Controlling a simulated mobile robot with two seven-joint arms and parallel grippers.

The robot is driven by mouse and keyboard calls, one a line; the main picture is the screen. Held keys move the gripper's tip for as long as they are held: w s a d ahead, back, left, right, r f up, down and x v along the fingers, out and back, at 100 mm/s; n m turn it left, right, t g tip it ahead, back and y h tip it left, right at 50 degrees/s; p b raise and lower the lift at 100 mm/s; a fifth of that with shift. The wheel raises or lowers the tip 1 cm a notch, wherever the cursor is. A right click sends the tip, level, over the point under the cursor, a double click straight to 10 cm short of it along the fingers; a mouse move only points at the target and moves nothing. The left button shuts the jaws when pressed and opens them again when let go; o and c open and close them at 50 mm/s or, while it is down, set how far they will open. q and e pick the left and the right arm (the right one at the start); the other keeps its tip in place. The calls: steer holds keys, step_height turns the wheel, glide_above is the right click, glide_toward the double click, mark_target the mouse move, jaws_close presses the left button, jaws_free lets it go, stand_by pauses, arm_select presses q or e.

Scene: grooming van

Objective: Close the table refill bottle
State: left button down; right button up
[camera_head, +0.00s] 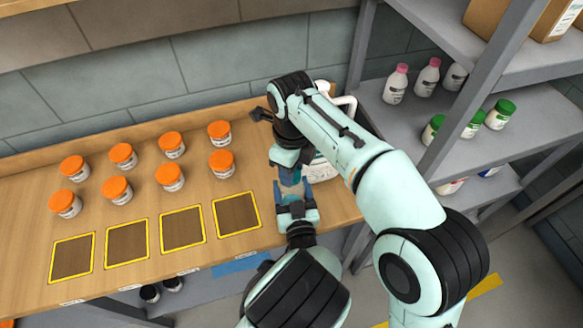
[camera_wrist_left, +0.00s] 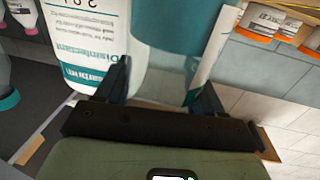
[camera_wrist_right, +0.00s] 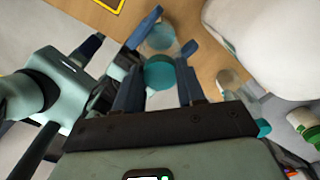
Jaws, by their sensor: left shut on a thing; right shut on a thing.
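The refill bottle (camera_head: 291,180) is a small clear bottle with blue-teal colour, standing near the right end of the wooden table between my two grippers. My left gripper (camera_head: 297,208) reaches in from the near side and is shut on the bottle's body; the body fills the left wrist view (camera_wrist_left: 180,45) between the fingers. My right gripper (camera_wrist_right: 158,92) is shut on the teal cap (camera_wrist_right: 158,72). The clear bottle (camera_wrist_right: 160,38) shows just beyond the cap in the right wrist view. Whether the cap is fully seated cannot be told.
A large white jug (camera_head: 320,168) stands close behind the grippers, partly hidden by my right arm. Several orange-lidded jars (camera_head: 172,176) and yellow-bordered squares (camera_head: 183,227) lie to the left. A grey shelf (camera_head: 400,118) with pink-capped and green-capped bottles stands at the right.

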steer(key=m, duration=0.4)
steer(key=shift+w, duration=0.1)
steer(key=o, duration=1)
steer(key=shift+r, duration=2.25)
steer(key=shift+c, duration=0.4)
